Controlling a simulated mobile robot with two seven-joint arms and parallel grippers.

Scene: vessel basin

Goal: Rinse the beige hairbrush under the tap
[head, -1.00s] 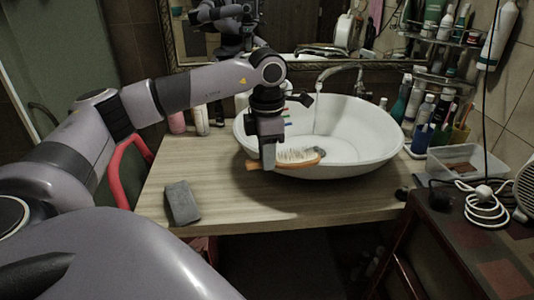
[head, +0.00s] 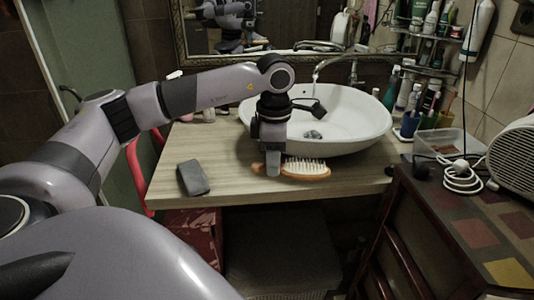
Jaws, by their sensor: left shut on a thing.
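My left gripper (head: 272,173) is shut on the handle of the beige hairbrush (head: 308,171), in front of the basin's near side. The brush has an orange-brown wooden rim and pale bristles facing up, with its head to the right. It is low over the counter's front part; I cannot tell whether it touches the wood. The white oval basin (head: 352,125) stands behind it, with a drain visible inside. My right gripper is not in view.
A grey block (head: 193,178) lies on the wooden counter (head: 225,151) at the left. Bottles and a clear plastic box (head: 440,141) stand right of the basin. A dark cabinet (head: 460,225) with a white cable and fan heater is at the right. A mirror hangs behind.

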